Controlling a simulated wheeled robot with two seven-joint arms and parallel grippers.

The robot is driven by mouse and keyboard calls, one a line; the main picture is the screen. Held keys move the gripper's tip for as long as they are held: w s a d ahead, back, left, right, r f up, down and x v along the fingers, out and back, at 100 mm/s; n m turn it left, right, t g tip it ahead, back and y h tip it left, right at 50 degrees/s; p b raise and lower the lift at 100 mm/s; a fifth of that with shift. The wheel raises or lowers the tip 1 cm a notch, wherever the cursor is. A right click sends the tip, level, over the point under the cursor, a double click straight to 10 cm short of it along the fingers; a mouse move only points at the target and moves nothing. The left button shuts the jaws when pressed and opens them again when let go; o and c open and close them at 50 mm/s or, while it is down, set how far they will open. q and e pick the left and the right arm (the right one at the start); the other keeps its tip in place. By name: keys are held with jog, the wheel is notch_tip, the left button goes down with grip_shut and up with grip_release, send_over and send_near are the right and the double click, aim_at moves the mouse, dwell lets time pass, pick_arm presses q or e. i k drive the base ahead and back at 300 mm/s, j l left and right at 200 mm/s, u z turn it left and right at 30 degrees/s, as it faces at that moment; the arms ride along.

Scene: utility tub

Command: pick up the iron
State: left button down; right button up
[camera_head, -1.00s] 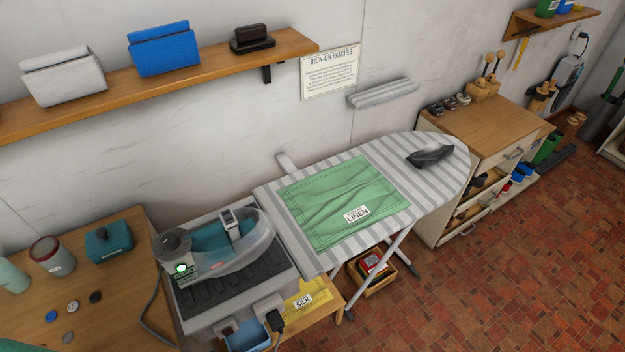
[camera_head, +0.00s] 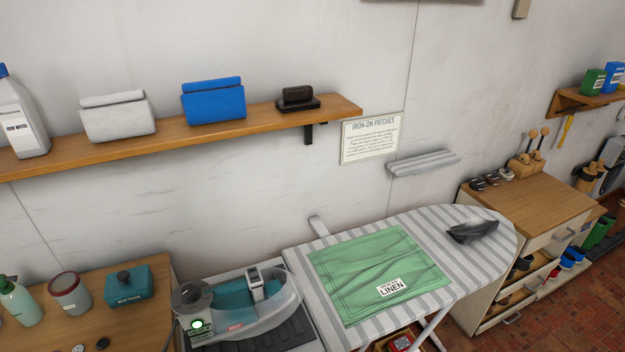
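The iron (camera_head: 245,310) has a clear grey body, a teal inside and a grey handle. It rests on a dark ribbed stand (camera_head: 290,334) left of the ironing board, with a green light lit at its rear. A green cloth labelled LINEN (camera_head: 375,262) lies on the striped ironing board (camera_head: 325,314). A small dark iron-shaped object (camera_head: 472,231) sits near the board's right end. Neither of my grippers is in view.
A wooden table (camera_head: 135,318) at left holds a teal buttons box (camera_head: 128,285), a grey-red jar (camera_head: 70,295) and a spray bottle (camera_head: 19,302). A wall shelf (camera_head: 150,145) runs above. A wooden cabinet (camera_head: 530,205) stands right of the board.

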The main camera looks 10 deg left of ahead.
aim_at(229, 307)
jog(key=u, duration=1.05)
